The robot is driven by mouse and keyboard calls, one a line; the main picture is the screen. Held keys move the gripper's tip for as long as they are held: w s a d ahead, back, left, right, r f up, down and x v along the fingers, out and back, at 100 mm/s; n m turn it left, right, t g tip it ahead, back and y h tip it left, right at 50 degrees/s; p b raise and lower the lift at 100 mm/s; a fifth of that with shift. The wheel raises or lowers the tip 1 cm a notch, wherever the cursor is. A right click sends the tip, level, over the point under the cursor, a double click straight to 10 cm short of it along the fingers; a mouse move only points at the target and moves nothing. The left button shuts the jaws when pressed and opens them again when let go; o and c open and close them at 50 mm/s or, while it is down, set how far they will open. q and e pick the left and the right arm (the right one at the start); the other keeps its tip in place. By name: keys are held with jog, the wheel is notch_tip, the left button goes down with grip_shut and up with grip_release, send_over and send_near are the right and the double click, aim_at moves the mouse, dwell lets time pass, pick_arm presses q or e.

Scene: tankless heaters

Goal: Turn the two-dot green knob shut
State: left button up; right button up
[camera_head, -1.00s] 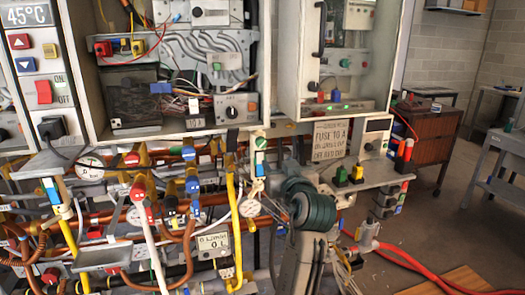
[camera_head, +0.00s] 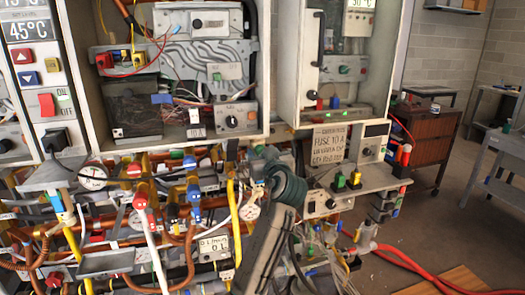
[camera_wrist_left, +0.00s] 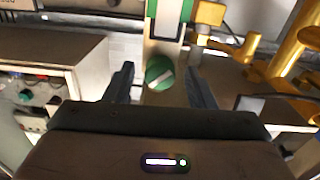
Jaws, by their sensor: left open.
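A round green knob (camera_wrist_left: 160,75) with a pale bar across it shows in the left wrist view, on a white and green fitting (camera_wrist_left: 165,22). My left gripper (camera_wrist_left: 160,82) is open, with one dark finger on each side of the knob and visible gaps between. I cannot make out any dots on the knob. In the head view my left gripper (camera_head: 260,157) is at the pipework below the cabinets, and it and its wrist hide the knob there. My right gripper is not in view.
Yellow pipes and valves (camera_wrist_left: 290,50) crowd the right of the wrist view. A control box (camera_wrist_left: 40,85) stands at its left. Open floor (camera_head: 440,235) is farther right.

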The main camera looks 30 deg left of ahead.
pick_arm(q)
jog(key=c, duration=1)
jog(key=shift+w+m+p, duration=0.1)
jog(key=shift+m+p, duration=2.15)
jog(key=shift+m, duration=1.95)
